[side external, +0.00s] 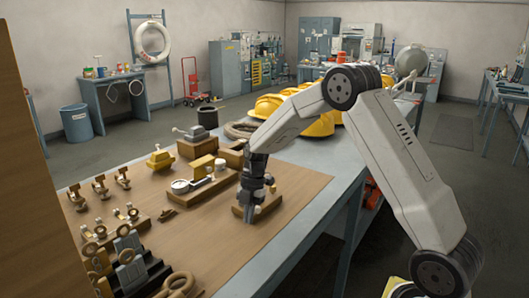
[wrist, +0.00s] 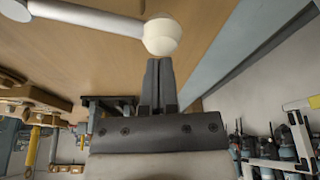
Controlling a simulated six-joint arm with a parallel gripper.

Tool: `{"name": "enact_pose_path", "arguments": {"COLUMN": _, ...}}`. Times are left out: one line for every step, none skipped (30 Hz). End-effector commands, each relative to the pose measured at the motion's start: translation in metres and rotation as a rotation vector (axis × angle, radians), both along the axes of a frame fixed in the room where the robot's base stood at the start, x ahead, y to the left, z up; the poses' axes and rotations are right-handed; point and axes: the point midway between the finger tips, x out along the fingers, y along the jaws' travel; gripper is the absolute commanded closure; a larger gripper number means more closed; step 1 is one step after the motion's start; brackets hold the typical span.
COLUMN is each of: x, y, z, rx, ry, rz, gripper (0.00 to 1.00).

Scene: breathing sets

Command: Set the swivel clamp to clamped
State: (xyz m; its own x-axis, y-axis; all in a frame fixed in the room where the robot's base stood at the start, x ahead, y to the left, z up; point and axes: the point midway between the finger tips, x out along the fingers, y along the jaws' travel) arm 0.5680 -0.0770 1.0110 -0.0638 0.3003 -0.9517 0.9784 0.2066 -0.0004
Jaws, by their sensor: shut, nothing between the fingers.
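A grey lever arm (wrist: 85,18) with a cream ball knob (wrist: 161,37) crosses the top of the wrist view; it seems to be part of the swivel clamp. My gripper (wrist: 159,62) is shut and empty, with its fingertips just below the ball knob in the picture. I cannot tell whether they touch it. In the side view my gripper (side external: 248,212) points down over a small brown base (side external: 268,203) near the right part of the board. My gripper hides most of what stands there, and the clamp's jaw or pad cannot be made out.
A wooden board (side external: 215,245) holds several brass clamps (side external: 100,187) at the left and a round gauge (side external: 180,186) behind my gripper. Yellow helmets (side external: 268,105) lie behind on the grey bench (side external: 315,160). The board's front right is clear.

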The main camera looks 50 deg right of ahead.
Motion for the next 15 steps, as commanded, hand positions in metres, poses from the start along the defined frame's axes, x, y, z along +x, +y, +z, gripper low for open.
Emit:
{"name": "enact_pose_path", "arguments": {"x": -0.002, "y": 0.006, "z": -0.001, "rx": 0.001, "ry": 0.001, "rz": 0.002, "gripper": 1.0}}
{"name": "enact_pose_path", "arguments": {"x": -0.004, "y": 0.01, "z": -0.001, "rx": 0.001, "ry": 0.001, "rz": 0.003, "gripper": 1.0}}
{"name": "enact_pose_path", "arguments": {"x": -0.006, "y": 0.015, "z": -0.002, "rx": 0.0, "ry": 0.0, "rz": 0.003, "gripper": 1.0}}
{"name": "enact_pose_path", "arguments": {"x": -0.008, "y": 0.019, "z": -0.003, "rx": 0.0, "ry": 0.0, "rz": 0.004, "gripper": 1.0}}
{"name": "enact_pose_path", "arguments": {"x": -0.007, "y": 0.018, "z": 0.0, "rx": -0.001, "ry": -0.003, "rz": 0.002, "gripper": 1.0}}
{"name": "enact_pose_path", "arguments": {"x": -0.005, "y": 0.014, "z": 0.007, "rx": -0.001, "ry": -0.005, "rz": 0.001, "gripper": 1.0}}
{"name": "enact_pose_path", "arguments": {"x": -0.004, "y": 0.013, "z": 0.012, "rx": -0.001, "ry": -0.005, "rz": 0.001, "gripper": 1.0}}
{"name": "enact_pose_path", "arguments": {"x": -0.004, "y": 0.011, "z": 0.017, "rx": -0.002, "ry": -0.006, "rz": -0.001, "gripper": 1.0}}
{"name": "enact_pose_path", "arguments": {"x": -0.003, "y": 0.009, "z": 0.023, "rx": -0.001, "ry": -0.004, "rz": -0.001, "gripper": 1.0}}
{"name": "enact_pose_path", "arguments": {"x": -0.003, "y": 0.008, "z": 0.027, "rx": -0.001, "ry": -0.004, "rz": -0.001, "gripper": 1.0}}
{"name": "enact_pose_path", "arguments": {"x": -0.002, "y": 0.006, "z": 0.032, "rx": -0.001, "ry": -0.004, "rz": -0.001, "gripper": 1.0}}
{"name": "enact_pose_path", "arguments": {"x": -0.001, "y": 0.004, "z": 0.039, "rx": -0.002, "ry": -0.005, "rz": 0.0, "gripper": 1.0}}
{"name": "enact_pose_path", "arguments": {"x": -0.001, "y": 0.003, "z": 0.043, "rx": -0.002, "ry": -0.005, "rz": 0.0, "gripper": 1.0}}
{"name": "enact_pose_path", "arguments": {"x": 0.0, "y": 0.002, "z": 0.048, "rx": -0.002, "ry": -0.004, "rz": 0.001, "gripper": 1.0}}
{"name": "enact_pose_path", "arguments": {"x": 0.001, "y": 0.0, "z": 0.054, "rx": -0.002, "ry": -0.005, "rz": 0.001, "gripper": 1.0}}
